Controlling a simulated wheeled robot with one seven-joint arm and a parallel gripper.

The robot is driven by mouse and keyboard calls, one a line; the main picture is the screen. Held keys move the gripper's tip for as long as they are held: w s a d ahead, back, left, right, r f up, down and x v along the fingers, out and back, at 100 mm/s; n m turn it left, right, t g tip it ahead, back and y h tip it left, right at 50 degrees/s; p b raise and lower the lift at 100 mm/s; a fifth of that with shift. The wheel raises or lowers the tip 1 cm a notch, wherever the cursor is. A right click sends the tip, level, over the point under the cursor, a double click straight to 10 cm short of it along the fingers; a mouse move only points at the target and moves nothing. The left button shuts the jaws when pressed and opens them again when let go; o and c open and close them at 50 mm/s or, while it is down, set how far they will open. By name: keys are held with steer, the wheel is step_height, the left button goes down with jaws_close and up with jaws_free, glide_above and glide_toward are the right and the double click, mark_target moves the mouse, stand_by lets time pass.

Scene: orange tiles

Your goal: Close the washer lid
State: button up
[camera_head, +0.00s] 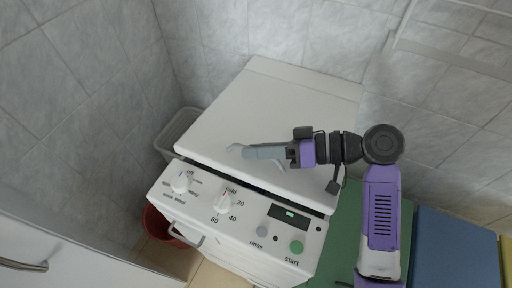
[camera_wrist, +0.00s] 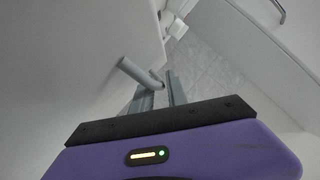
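The washer (camera_head: 250,232) is white, with its control panel facing front. Its white lid (camera_head: 245,95) lies over the top, and a dark gap shows between the lid's front edge and the panel. I cannot tell from this whether it is fully down. My gripper (camera_head: 243,151) is over the front middle of the lid, pointing left. Contact with the lid cannot be made out. In the wrist view my gripper (camera_wrist: 160,88) shows two grey fingers with a narrow gap and nothing clearly held between them. A grey cylindrical piece (camera_wrist: 137,72) is beside the left finger; what it is is unclear.
Tiled walls stand behind and left of the washer. A green cabinet top (camera_head: 345,235) and a blue one (camera_head: 450,250) are at the right. A white door with a handle (camera_head: 25,265) is lower left.

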steer(key=shift+a+f, duration=0.1)
steer(key=shift+a, duration=0.05)
steer(key=shift+c, duration=0.5)
jaws_close()
stand_by(0.9)
